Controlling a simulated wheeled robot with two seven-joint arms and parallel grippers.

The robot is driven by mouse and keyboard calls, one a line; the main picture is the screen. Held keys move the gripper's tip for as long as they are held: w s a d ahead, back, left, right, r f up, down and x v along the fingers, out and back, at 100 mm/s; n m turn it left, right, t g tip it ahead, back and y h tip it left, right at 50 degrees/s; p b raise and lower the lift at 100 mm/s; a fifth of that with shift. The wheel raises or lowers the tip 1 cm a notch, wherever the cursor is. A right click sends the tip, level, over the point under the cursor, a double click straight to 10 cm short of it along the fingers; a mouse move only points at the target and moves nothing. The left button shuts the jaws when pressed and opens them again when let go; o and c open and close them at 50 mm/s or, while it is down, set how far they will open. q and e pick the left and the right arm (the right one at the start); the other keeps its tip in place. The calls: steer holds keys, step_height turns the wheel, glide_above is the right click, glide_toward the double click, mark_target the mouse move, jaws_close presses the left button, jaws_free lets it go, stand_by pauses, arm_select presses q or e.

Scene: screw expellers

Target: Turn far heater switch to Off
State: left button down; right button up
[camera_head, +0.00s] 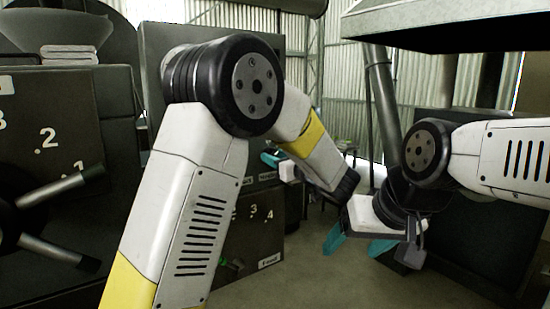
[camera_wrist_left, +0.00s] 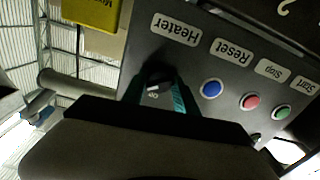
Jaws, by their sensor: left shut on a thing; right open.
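The far heater switch (camera_wrist_left: 160,78) is a small dark knob on a grey panel below an upside-down "Heater" label (camera_wrist_left: 175,28) in the left wrist view. My left gripper (camera_wrist_left: 160,92) is shut on it, with teal fingers on both sides. Small white lettering shows beside the knob but is too small to read surely. In the head view my left gripper (camera_head: 271,158) is at the far dark machine, mostly hidden behind my own forearm; the switch is hidden there. My right gripper (camera_head: 358,243) is open and empty, its teal fingers apart above the floor.
Blue (camera_wrist_left: 211,88), red (camera_wrist_left: 250,101) and green (camera_wrist_left: 281,112) buttons sit beside the switch on the same panel. A near machine (camera_head: 65,110) with numbers and projecting bars stands at left. A dark hood (camera_head: 440,25) hangs at upper right. The floor (camera_head: 320,285) between is clear.

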arm_select(q)
steer(key=n, duration=1)
steer(key=shift+d+n, duration=0.1)
steer(key=shift+n, duration=0.3)
stand_by(0.4)
steer(key=c, duration=0.9)
jaws_free()
steer(key=shift+c, duration=0.2)
steer(key=v, duration=0.7)
steer(key=shift+s+d, duration=0.2)
steer(key=shift+s, duration=0.15)
